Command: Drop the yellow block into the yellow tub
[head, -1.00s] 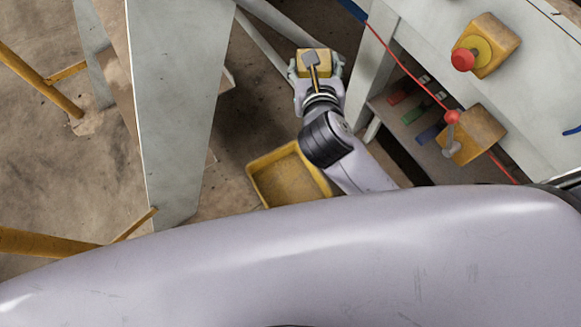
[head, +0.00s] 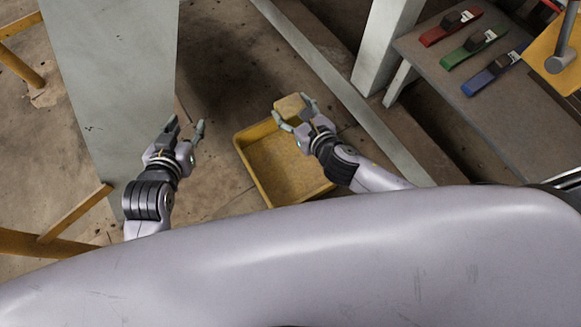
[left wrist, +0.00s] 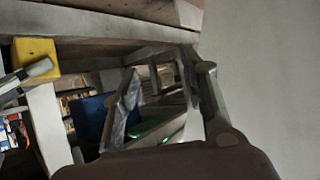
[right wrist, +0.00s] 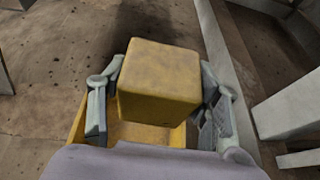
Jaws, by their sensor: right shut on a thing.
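The yellow block (head: 289,105) is a worn cube held between the fingers of my right gripper (head: 294,108). In the right wrist view the block (right wrist: 160,80) fills the space between both fingers (right wrist: 160,98). The yellow tub (head: 252,171) is an open, shallow, square container on the floor. In the head view the block appears at its far edge; part of the tub (right wrist: 78,125) shows behind and below the block in the right wrist view. My left gripper (head: 187,127) is open and empty, left of the tub. Its spread fingers show in the left wrist view (left wrist: 168,98).
A grey upright panel (head: 110,90) stands at the left, close to my left gripper. A pale beam (head: 335,90) runs along the floor beyond the tub. A bench shelf (head: 480,100) with red, green and blue handled items is at the right. Yellow bars (head: 75,215) are at lower left.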

